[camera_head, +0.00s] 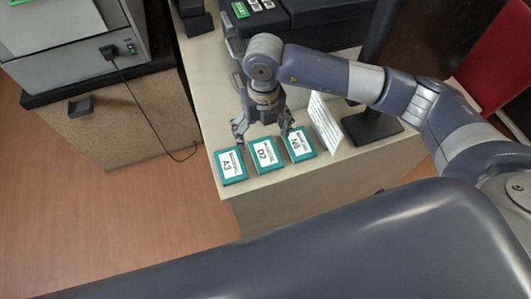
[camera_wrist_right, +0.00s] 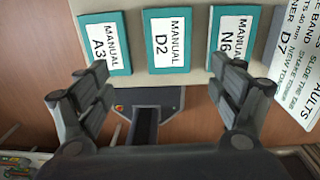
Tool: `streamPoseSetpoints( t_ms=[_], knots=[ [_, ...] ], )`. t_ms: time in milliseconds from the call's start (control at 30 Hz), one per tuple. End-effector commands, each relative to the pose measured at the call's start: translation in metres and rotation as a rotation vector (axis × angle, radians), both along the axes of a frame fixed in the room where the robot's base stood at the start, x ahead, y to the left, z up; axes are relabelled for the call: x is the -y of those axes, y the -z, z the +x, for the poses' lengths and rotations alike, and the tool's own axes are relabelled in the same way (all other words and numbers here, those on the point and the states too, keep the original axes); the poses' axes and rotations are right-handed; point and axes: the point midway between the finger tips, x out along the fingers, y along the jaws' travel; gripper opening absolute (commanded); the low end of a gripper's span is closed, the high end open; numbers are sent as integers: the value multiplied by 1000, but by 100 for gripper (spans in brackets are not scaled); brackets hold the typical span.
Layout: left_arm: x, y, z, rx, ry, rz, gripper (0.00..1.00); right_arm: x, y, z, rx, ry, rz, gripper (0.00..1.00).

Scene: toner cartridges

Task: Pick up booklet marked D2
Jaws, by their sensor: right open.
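The booklet marked D2 (camera_head: 264,156) lies flat on the pale counter, the middle one of three teal booklets with white labels. It also shows in the right wrist view (camera_wrist_right: 168,40) at top centre, label readable. My right gripper (camera_head: 262,135) is open and empty, its fingers spread above the far end of the row. In the right wrist view my right gripper (camera_wrist_right: 160,92) has its fingers on either side of the D2 booklet's column, apart from it. My left gripper is not in view.
Booklet A3 (camera_head: 230,166) lies left of D2 and booklet N6 (camera_head: 299,144) right of it, with narrow gaps. A white instruction sign (camera_head: 325,124) stands right of N6. The counter (camera_head: 208,100) ends just in front of the booklets. A dark printer (camera_head: 322,14) stands behind.

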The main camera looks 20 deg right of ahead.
Motion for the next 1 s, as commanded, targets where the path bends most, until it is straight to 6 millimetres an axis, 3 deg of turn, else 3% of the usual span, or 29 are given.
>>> streamPoseSetpoints(
  t_ms=[100,300,567,800,1000],
  knots=[
    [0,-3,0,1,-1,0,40,9,11,3,3,14,-37,86],
    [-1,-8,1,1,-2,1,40,8,42,2,2,12,-34,86],
    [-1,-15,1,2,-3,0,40,9,63,4,3,11,-33,86],
    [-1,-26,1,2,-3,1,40,10,98,6,2,9,-30,86],
    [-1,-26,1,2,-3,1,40,11,107,7,6,9,-31,86]
  ],
)
